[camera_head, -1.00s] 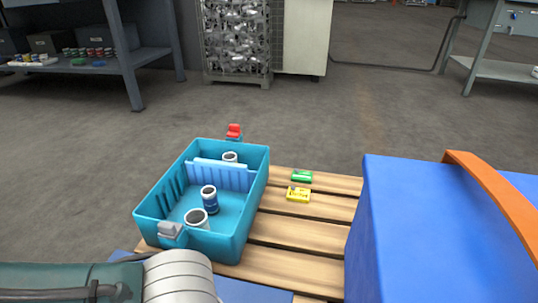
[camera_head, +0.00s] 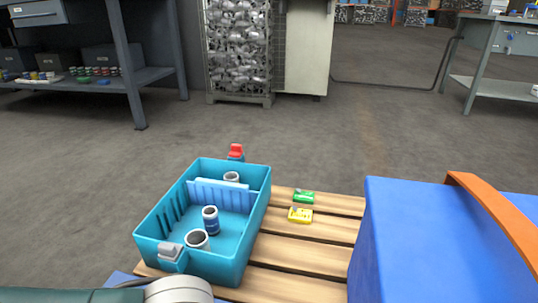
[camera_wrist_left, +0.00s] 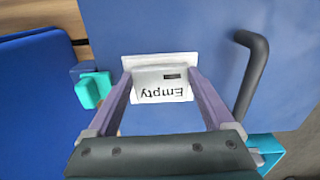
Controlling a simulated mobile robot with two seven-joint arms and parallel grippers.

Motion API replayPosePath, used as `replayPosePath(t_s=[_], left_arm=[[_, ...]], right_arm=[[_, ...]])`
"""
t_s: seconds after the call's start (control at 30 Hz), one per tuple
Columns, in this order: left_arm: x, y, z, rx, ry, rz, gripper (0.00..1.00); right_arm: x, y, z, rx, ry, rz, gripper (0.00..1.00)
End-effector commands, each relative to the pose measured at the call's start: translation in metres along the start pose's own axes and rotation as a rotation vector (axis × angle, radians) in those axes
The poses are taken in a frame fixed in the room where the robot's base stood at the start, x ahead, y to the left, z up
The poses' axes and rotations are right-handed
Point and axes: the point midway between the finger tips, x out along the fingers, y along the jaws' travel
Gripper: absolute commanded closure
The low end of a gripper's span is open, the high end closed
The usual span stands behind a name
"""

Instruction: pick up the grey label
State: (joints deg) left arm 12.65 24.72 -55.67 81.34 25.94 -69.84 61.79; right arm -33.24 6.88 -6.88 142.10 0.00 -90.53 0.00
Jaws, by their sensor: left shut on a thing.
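The grey label (camera_wrist_left: 152,94), printed "Empty" and upside down in the left wrist view, sits between the two fingers of my left gripper (camera_wrist_left: 162,78). The gripper is shut on it, one finger at each side. A paler plate edge shows behind the label, against a blue surface (camera_wrist_left: 225,35). I cannot tell whether the label still touches that surface. In the head view only part of my left arm shows at the bottom left; the gripper and label are out of frame. My right gripper is in neither view.
A dark curved handle (camera_wrist_left: 255,75) stands right of the gripper, a teal block (camera_wrist_left: 94,90) left. In the head view, a teal crate (camera_head: 245,247) holding several cylinders, and green (camera_head: 303,197) and yellow (camera_head: 300,215) pieces, are on a wooden pallet (camera_head: 310,257) beside a blue box (camera_head: 420,245).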

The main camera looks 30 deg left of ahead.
Motion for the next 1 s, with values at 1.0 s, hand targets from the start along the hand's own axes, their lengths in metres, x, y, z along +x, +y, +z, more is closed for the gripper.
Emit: replayPosePath(t_s=[1.0], left_arm=[[-0.195,0.000,0.000,0.000,-0.001,0.000,0.67]], right_arm=[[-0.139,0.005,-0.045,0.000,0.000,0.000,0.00]])
